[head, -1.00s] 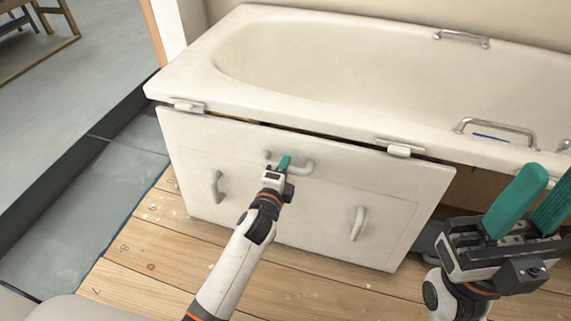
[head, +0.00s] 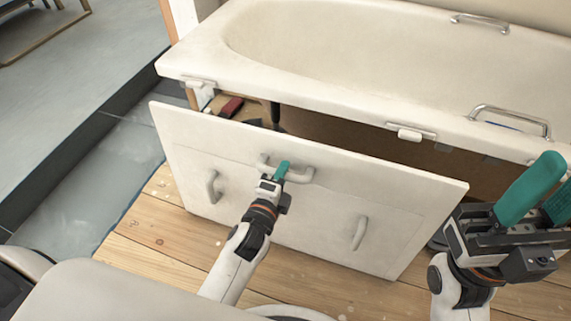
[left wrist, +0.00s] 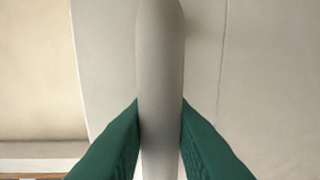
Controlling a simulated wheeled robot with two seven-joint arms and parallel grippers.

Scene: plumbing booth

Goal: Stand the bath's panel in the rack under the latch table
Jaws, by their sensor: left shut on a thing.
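The bath's panel (head: 290,215) is a cream board with several handles, held upright and tilted in front of the bath (head: 330,65). Its top edge stands away from the bath's rim, with a dark gap between. My left gripper (head: 281,171) is shut on the top middle handle (head: 300,175); in the left wrist view the green fingers press both sides of the grey handle bar (left wrist: 160,90). My right gripper (head: 540,195) is at the right, its green fingers apart with nothing between them. The rack and the latch table are not in view.
Two clips sit under the bath's rim, at left (head: 198,82) and right (head: 410,134). A dark red object (head: 231,107) shows in the space under the bath. Wooden floorboards (head: 150,250) lie below, with grey floor (head: 85,170) to the left.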

